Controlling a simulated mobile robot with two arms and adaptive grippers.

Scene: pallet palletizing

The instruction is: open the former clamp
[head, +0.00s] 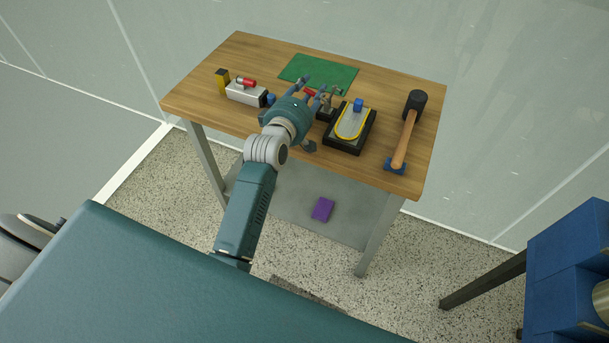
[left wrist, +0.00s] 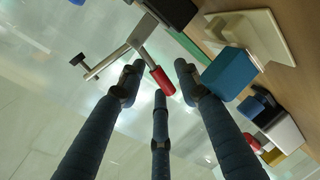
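The former (head: 351,131), a black base with a grey oval plate edged in yellow and a small blue block on it, sits on the wooden table. Beside its left edge stands a clamp (head: 326,110) with a dark base and a red handle (head: 309,92). In the left wrist view, the clamp's metal arm (left wrist: 122,50) shows with its red handle (left wrist: 162,82) among the fingertips. My left gripper (head: 314,87) is at the clamp; it also shows in the left wrist view (left wrist: 160,85), fingers apart around the handle. Contact is unclear. My right gripper is out of view.
On the wooden table (head: 200,97), a white box (head: 244,94) with a red item and a yellow block (head: 222,80) stand left. A green mat (head: 318,73) lies at the back. A mallet (head: 407,135) lies right. A purple block (head: 323,209) is below the tabletop.

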